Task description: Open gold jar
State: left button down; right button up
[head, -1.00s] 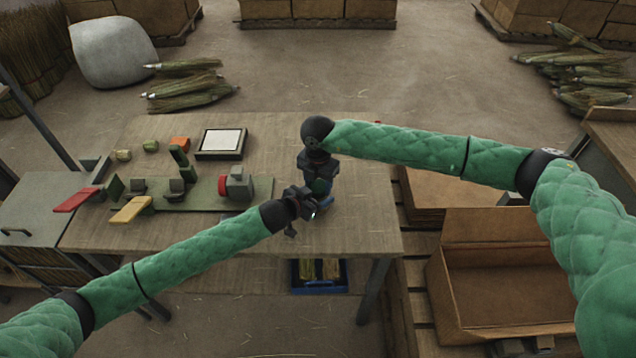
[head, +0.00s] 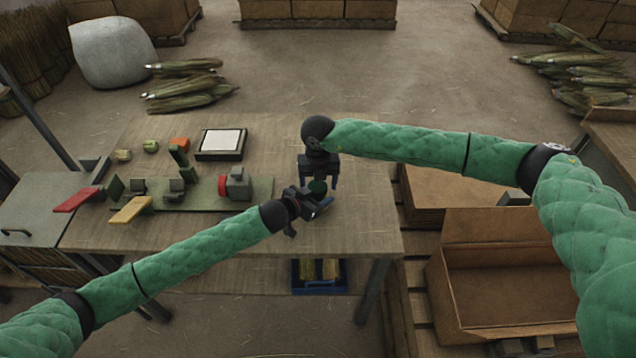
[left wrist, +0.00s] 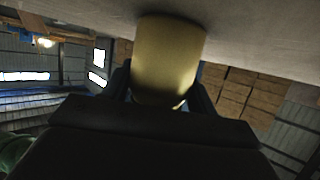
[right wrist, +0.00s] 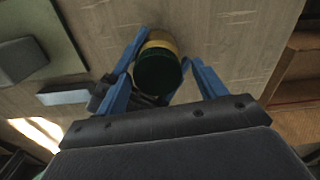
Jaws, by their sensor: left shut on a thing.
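The gold jar stands on the wooden workbench (head: 370,225). Its gold body (left wrist: 168,60) fills the middle of the left wrist view, between the fingers of my left gripper (head: 320,206), which is shut on it from the side. Its dark green lid (right wrist: 158,69) faces the right wrist camera, with a gold rim behind it; in the head view the lid (head: 318,187) shows under my right gripper (head: 319,181). My right gripper points down from above, open, with its blue fingers on either side of the lid and some space beside it.
The bench's right front is clear.

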jog(key=shift+a, duration=0.1)
jog(key=shift+r, duration=2.3)
jog(key=shift+c, duration=0.4)
jog(key=m, duration=0.2)
jog(key=shift+s+a+r+m, duration=0.15)
jog(key=shift+a+r+m, duration=0.15)
jog(key=shift+a+r, duration=0.1)
jog(key=m, duration=0.1)
jog(key=r+m, duration=0.1)
jog(key=m, duration=0.2)
jog(key=r+m, duration=0.1)
jog(key=m, duration=0.2)
jog(key=shift+d+r, duration=0.25)
jog(key=shift+d, duration=0.1)
jog(key=shift+m, duration=0.3)
jog(key=shift+f, duration=3.95)
